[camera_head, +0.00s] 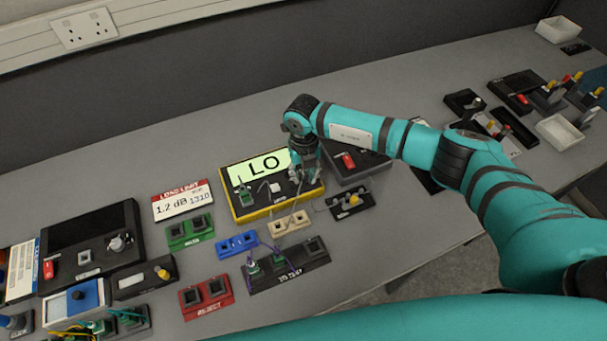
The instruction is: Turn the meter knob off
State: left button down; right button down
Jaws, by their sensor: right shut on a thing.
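The meter (238,207) is a dark box with a yellow edge, near the middle of the bench. Its pale green display (262,165) reads "LO". My right gripper (305,178) points down onto the right part of the meter's face, beside the display. It is shut on the meter knob, which is mostly hidden behind the fingers. My left gripper is not in view.
A grey unit with a red switch (347,160) stands close right of the meter. Thin cables run in front. Bench is clear behind.

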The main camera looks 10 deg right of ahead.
aim_at(304, 176)
jog(key=n+b, duration=1.1)
jog(key=b, duration=0.1)
jog(key=shift+f+b, duration=0.15)
jog(key=shift+b, duration=0.15)
jog(key=shift+r+n+b, duration=0.2)
jog(key=shift+n+b, duration=1.35)
jog(key=shift+n, duration=0.25)
jog(key=shift+r, duration=0.1)
jog(key=c, duration=1.1)
grip_release()
jog(key=shift+o, duration=0.2)
notch_tip(304, 176, up, 12)
